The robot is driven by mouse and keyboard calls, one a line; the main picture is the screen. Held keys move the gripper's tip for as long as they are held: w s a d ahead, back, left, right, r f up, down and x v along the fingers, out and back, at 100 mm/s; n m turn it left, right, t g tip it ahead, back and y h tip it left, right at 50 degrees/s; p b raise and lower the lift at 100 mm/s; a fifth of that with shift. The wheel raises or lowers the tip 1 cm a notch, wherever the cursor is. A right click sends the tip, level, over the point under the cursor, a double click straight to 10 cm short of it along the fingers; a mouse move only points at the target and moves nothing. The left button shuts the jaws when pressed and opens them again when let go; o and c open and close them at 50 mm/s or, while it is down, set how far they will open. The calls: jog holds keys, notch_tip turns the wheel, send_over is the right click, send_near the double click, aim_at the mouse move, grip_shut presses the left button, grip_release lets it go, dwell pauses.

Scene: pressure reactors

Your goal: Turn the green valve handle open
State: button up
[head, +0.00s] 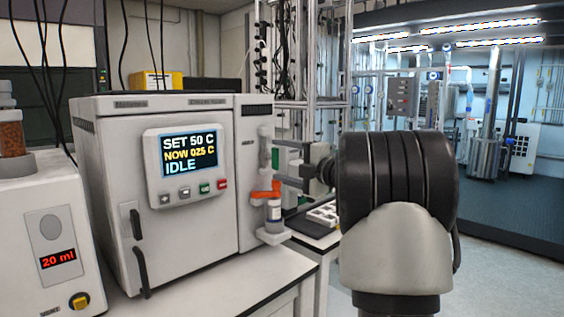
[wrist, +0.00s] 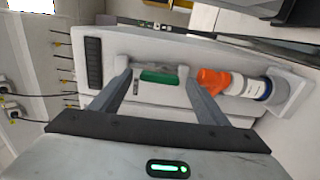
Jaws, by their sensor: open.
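The green valve handle (wrist: 160,77) shows in the wrist view between the two fingers of my gripper (wrist: 156,72). The fingers are apart, one to each side of it, and I cannot tell whether either touches it. In the head view the green handle (head: 275,158) is a small patch on the reactor's right side, partly hidden by my gripper (head: 280,166). An orange handle (head: 265,190) sits below it, and in the wrist view this orange handle (wrist: 213,80) lies just right of the right finger.
The white reactor cabinet (head: 205,225) has a screen reading SET 50 C, NOW 025 C, IDLE. A white bottle (wrist: 250,88) sits beyond the orange handle. A device reading 20 ml (head: 50,235) stands at left. A white tray (head: 322,214) lies behind my gripper.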

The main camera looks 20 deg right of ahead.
jog(key=p+v, duration=0.2)
jog(key=v, duration=1.5)
jog(key=shift+s+r, duration=0.1)
